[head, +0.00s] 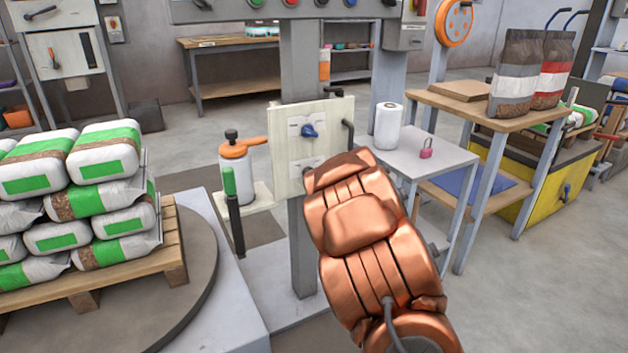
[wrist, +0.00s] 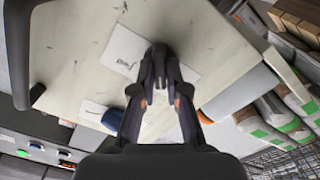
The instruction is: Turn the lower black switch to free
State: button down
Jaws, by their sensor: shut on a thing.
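A cream panel (head: 340,112) stands on a grey post in the head view, and its face fills much of the wrist view (wrist: 70,62). A blue switch (head: 309,131) sits on its upper part; in the wrist view the blue switch (wrist: 114,119) is left of my fingers. My gripper (wrist: 160,68) is at the panel face, its fingertips closed together on the lower black switch. The fingers mostly cover that switch, so its pointing direction cannot be told. A white label (wrist: 124,50) with small writing lies beside the fingertips. In the head view my copper arm hides the gripper and the panel's lower part.
A black handle (head: 348,136) sticks out at the panel's right edge. A grey table (head: 430,160) with a white roll (head: 388,126) and a pink padlock (head: 426,148) stands to the right. An orange-topped canister (head: 235,160) and a pallet of bags (head: 170,245) are on the left.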

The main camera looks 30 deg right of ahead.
jog(key=shift+n, duration=0.7)
jog(key=c, duration=1.2)
grip_release()
jog(key=shift+s+a, duration=0.15)
jog(key=shift+s, duration=1.75)
jog(key=shift+s+a, duration=0.15)
jog(key=shift+s, duration=1.7)
jog(key=shift+r, duration=0.1)
